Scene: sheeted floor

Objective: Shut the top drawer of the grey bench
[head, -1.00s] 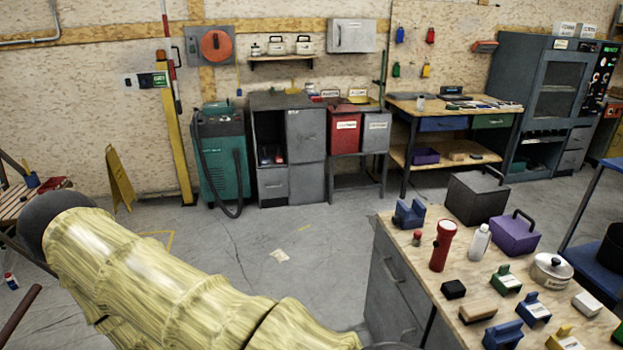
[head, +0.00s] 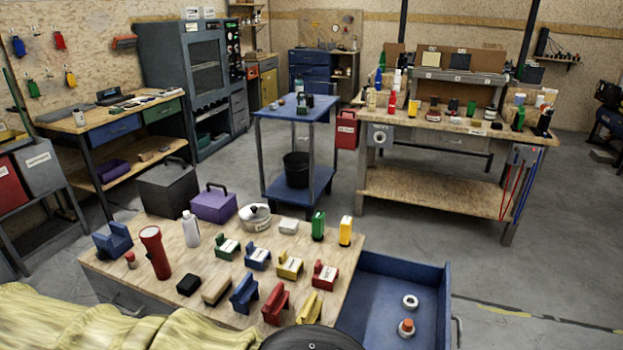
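The bench (head: 150,262) has a pale wooden top and a grey side, and stands close in front of me at the bottom. A blue drawer (head: 385,300) is pulled far out of its right side, and I look down into it. A white ring (head: 410,301) and a small orange-topped item (head: 406,328) lie inside. Part of the drawer's handle (head: 458,331) shows on its right outer face. My yellow-sleeved arm runs along the bottom left and ends in a dark rounded part before the bench. My gripper's fingers are not visible.
The bench top carries several coloured blocks, a red torch (head: 155,252), a white bottle (head: 190,228), a pot (head: 254,216) and a purple box (head: 214,204). A blue trolley (head: 262,113) and a wooden workbench (head: 430,188) stand behind. Floor right of the drawer is clear.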

